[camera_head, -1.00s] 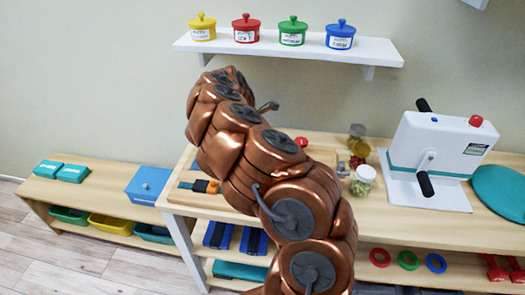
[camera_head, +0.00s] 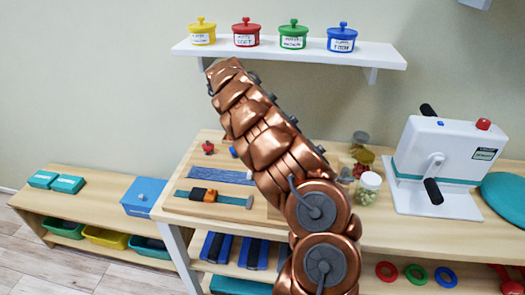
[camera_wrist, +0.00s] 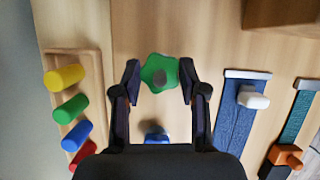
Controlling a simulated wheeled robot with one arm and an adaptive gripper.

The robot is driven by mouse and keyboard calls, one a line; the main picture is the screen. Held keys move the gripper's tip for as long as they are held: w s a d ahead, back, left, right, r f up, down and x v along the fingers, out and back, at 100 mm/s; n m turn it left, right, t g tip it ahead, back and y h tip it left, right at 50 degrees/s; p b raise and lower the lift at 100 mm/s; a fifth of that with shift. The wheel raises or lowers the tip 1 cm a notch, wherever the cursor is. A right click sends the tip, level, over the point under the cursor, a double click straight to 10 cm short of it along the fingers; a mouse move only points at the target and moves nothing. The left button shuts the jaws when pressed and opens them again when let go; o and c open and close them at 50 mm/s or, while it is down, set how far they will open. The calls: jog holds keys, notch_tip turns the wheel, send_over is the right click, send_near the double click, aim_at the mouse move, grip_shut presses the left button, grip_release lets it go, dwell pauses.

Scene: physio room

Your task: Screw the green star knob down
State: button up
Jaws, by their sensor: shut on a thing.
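My gripper is shut on the knob, one finger at each side. A wooden board lies beneath. I cannot see how far down the knob sits. In the head view my arm hides the green knob and the gripper. A red star knob (camera_head: 208,147) stands on the wooden board (camera_head: 190,207) there. A blue knob (camera_wrist: 156,132) sits between the gripper's fingers, nearer the palm, in the wrist view.
A rack with yellow (camera_wrist: 64,76), green, blue and red pegs stands left in the wrist view. A blue strap (camera_wrist: 236,120) and a teal strap (camera_wrist: 290,130) with an orange clip lie right. Jars (camera_head: 367,187) and a white crank machine (camera_head: 445,160) stand right of my arm.

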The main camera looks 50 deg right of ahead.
jog(key=shift+r+m, duration=0.15)
jog(key=shift+m, duration=0.15)
jog(key=o, duration=1.2)
jog(key=shift+c, duration=0.2)
jog(key=shift+s+n+t+h+p, duration=0.1)
jog(key=shift+n+t+h+p, duration=0.35)
jog(key=shift+n, duration=1.25)
jog(key=shift+a+r+n+t+h+p, duration=0.1)
jog(key=shift+n+t+h+p, duration=0.35)
jog(key=shift+n+p, duration=1.45)
jog(key=n+t+p, duration=0.2)
jog(key=n+p, duration=0.2)
jog(key=p, duration=0.4)
jog(key=shift+s+r+n+p, duration=0.1)
jog(key=shift+n+p, duration=0.25)
jog(key=shift+n, duration=0.05)
jog(key=n+t+p, duration=0.1)
jog(key=n+p, duration=0.1)
jog(key=p, duration=0.1)
jog(key=shift+p, duration=0.4)
